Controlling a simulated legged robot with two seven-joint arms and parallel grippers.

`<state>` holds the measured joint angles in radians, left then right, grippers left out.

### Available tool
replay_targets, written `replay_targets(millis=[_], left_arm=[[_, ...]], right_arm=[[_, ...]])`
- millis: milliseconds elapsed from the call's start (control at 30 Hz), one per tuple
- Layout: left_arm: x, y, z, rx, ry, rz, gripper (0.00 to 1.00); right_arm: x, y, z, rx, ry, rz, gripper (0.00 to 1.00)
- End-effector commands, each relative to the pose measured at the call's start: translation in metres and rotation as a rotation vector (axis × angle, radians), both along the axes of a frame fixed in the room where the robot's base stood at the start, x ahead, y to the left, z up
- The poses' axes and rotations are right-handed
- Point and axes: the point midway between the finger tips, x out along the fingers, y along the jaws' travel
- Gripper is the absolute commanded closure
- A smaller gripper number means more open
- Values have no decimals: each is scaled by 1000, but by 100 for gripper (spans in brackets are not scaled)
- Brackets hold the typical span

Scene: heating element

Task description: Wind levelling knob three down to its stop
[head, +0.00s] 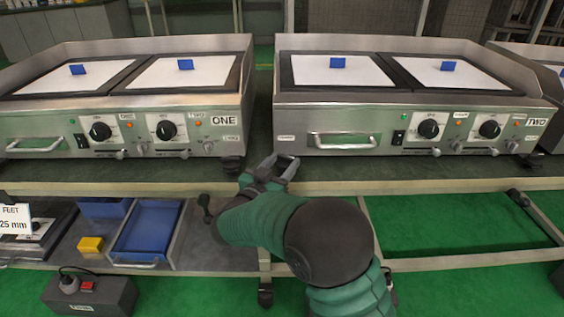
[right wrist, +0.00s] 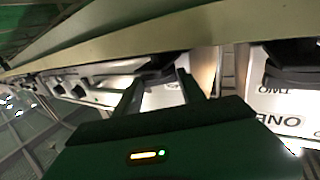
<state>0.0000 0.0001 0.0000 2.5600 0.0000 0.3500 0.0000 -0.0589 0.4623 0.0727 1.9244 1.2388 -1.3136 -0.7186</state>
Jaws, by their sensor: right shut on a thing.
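Two steel griddles stand side by side on the bench, griddle ONE (head: 200,110) on the left and griddle TWO (head: 300,110) on the right. My right gripper (head: 284,164) is at bench height under the front left corner of griddle TWO. Its fingers are shut on a dark levelling knob there, which the gripper mostly hides in the head view. In the right wrist view the dark knob (right wrist: 160,72) shows between the fingertips. A black foot of griddle ONE (head: 232,165) stands to the left, apart from the gripper. My left gripper is not in view.
A blue tray (head: 148,228) and a yellow block (head: 90,244) lie on the lower shelf at left. A sign reading FEET 25 mm (head: 14,220) stands at the far left. The bench front edge (head: 440,187) runs below the griddles. Open green floor (head: 450,225) shows at right.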

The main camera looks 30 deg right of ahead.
Motion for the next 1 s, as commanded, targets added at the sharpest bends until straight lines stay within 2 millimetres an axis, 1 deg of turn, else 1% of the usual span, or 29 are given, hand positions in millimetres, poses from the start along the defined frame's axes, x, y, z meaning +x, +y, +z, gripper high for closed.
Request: replay_targets(millis=[33, 100, 300, 500, 700, 1000], left_arm=[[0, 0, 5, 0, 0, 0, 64], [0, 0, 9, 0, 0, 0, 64], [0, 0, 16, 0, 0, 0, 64], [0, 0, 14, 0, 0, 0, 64], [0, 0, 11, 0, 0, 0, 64], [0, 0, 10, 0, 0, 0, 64]], right_arm=[[-1, 0, 2, 1, 4, 24, 93], [-2, 0, 2, 1, 6, 64, 93], [-5, -3, 1, 2, 5, 202, 93], [-7, -5, -1, 2, 4, 333, 93], [-8, -6, -2, 4, 4, 425, 93], [-8, -7, -2, 3, 3, 476, 93]])
